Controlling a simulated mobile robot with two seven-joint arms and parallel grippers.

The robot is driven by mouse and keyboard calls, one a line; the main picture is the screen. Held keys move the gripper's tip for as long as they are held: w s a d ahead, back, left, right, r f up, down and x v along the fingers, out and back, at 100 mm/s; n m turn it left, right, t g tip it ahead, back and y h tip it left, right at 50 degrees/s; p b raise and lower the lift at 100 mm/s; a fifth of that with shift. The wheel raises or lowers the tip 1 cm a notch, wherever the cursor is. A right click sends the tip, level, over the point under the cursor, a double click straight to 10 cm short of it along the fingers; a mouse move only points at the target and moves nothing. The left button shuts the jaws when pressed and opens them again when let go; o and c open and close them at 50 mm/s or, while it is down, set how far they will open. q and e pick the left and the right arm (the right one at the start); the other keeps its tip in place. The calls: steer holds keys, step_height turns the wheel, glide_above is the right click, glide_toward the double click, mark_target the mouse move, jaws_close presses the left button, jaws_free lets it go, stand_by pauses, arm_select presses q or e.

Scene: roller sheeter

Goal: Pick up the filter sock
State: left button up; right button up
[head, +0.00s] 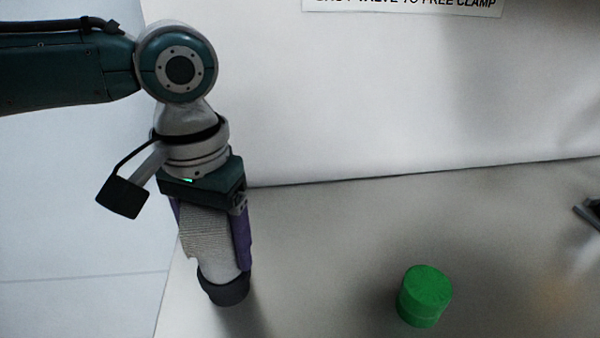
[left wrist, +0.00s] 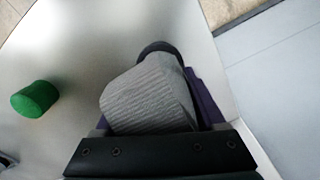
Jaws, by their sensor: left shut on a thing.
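The filter sock (head: 205,235) is a pale ribbed sleeve with a dark round end at the bottom. It stands roughly upright near the left edge of the grey surface. My left gripper (head: 215,240) points down and its purple fingers are shut on the sock from both sides. In the left wrist view the sock (left wrist: 150,98) fills the space between the fingers, its dark end beyond. I cannot tell whether the dark end touches the surface. My right gripper is not clearly seen; only a small dark piece shows at the right edge of the head view.
A green cylinder (head: 425,296) stands on the grey surface (head: 330,250) to the right; it also shows in the left wrist view (left wrist: 35,99). A pale wall panel with a printed sign (head: 402,5) rises behind. The surface between sock and cylinder is clear.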

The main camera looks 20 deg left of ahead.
arm_select(q)
steer(key=c, duration=0.9)
step_height(320, 180, up, 20)
steer(key=p, duration=0.2)
steer(key=shift+p, duration=0.4)
